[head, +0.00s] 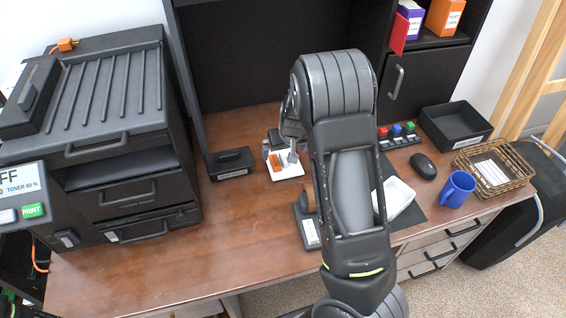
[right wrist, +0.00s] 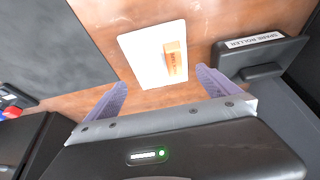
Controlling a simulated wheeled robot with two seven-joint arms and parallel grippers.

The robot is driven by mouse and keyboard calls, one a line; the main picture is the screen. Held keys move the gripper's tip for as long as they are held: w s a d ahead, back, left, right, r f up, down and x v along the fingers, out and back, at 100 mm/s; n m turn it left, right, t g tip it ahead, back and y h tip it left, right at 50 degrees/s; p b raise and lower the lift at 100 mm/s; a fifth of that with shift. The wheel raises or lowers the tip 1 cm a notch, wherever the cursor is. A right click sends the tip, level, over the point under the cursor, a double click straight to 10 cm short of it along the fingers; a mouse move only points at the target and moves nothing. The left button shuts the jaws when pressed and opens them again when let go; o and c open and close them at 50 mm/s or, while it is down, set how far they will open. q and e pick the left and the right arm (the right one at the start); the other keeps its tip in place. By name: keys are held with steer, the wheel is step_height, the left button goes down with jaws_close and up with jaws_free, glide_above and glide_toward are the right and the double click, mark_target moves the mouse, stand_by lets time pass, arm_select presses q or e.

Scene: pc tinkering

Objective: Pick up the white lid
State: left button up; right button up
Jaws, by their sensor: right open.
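A flat white square piece (head: 291,173), which looks like the white lid, lies on the brown desk with a small orange labelled block on it. The white piece (right wrist: 145,60) and the orange block (right wrist: 175,58) also show in the right wrist view, just beyond the fingers. My right gripper (right wrist: 161,80) is open and empty, with its two purple-grey fingers apart over the near side of the white piece. In the head view my right gripper (head: 292,156) is above the piece and partly hides it. A second white, shallow tray-like piece (head: 398,198) lies to the right, partly behind my arm. My left gripper is not in view.
A black spare roller holder (head: 231,163) stands close left of the white piece; it also shows in the wrist view (right wrist: 262,55). A large printer (head: 100,130) fills the left. A blue mug (head: 457,189), mouse (head: 423,166) and wicker basket (head: 495,167) stand right. The front-left desk is clear.

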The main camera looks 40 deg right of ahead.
mark_target(283, 157)
steer(key=x, duration=0.5)
steer(key=shift+s+a+f, duration=0.1)
steer(key=shift+s, duration=0.05)
stand_by(0.3)
steer(key=c, duration=1.4)
step_height(283, 157, up, 10)
steer(key=shift+r, duration=0.1)
stand_by(0.4)
